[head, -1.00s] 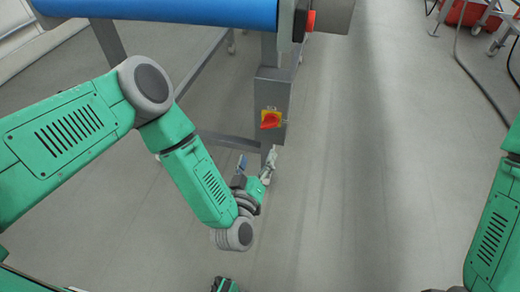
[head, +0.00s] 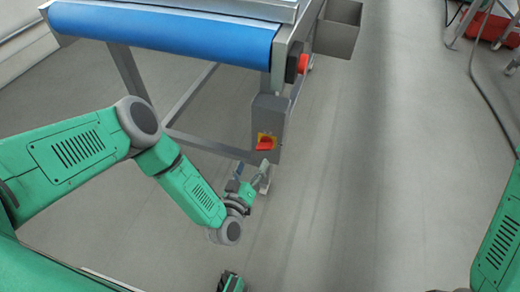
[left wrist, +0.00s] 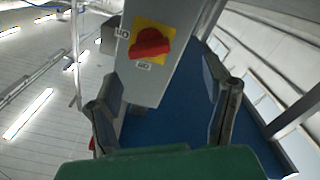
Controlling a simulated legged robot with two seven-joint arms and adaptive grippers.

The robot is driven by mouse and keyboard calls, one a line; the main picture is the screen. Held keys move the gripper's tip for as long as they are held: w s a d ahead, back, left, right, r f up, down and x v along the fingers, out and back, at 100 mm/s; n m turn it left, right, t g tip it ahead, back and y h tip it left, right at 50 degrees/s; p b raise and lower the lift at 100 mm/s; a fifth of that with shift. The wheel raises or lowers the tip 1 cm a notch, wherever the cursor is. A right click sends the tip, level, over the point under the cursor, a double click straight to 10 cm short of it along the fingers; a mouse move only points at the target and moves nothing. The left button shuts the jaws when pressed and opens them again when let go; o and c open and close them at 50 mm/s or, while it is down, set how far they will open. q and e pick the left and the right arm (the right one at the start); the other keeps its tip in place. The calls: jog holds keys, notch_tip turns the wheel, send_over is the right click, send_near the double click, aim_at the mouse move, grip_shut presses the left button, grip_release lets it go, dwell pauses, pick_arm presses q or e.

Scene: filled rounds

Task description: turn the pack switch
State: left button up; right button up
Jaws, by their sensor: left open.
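The pack switch is a red knob (head: 265,143) on a yellow plate, on a grey box (head: 268,118) at the conveyor's leg. In the left wrist view the red knob (left wrist: 149,42) lies roughly sideways across its yellow plate (left wrist: 152,58), with small white labels at the plate's left and lower edges. My left gripper (head: 251,174) is open and empty, just below the switch in the head view. In the left wrist view its fingers stand wide apart (left wrist: 166,105), with the knob beyond them and untouched.
A conveyor with a blue belt (head: 165,29) stands above and behind the box on metal legs. A red button (head: 303,64) is on its end, beside a grey bin (head: 335,38). A cable (head: 490,98) lies at right. Floor right of the box is clear.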

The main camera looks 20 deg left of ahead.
aim_at(265, 150)
pick_arm(q)
jog(key=w, duration=0.2)
jog(key=w+d+b, duration=0.1)
jog(key=w, duration=0.1)
jog(key=w+d, duration=0.1)
jog(key=w, duration=0.1)
jog(key=shift+w+d+r, duration=0.2)
jog(key=shift+w, duration=0.1)
jog(key=shift+w+a+b, duration=0.2)
jog(key=shift+a+b, duration=0.1)
jog(key=shift+a, duration=0.05)
jog(key=shift+w+a+f, duration=0.1)
jog(key=shift+a, duration=0.35)
jog(key=shift+d, duration=0.45)
jog(key=c, duration=1.1)
jog(key=shift+d, duration=0.3)
jog(key=shift+c, duration=0.3)
pick_arm(e)
jog(key=shift+d+f, duration=0.45)
jog(key=shift+f, duration=0.2)
jog(key=shift+d+f, duration=0.45)
jog(key=shift+f, duration=0.15)
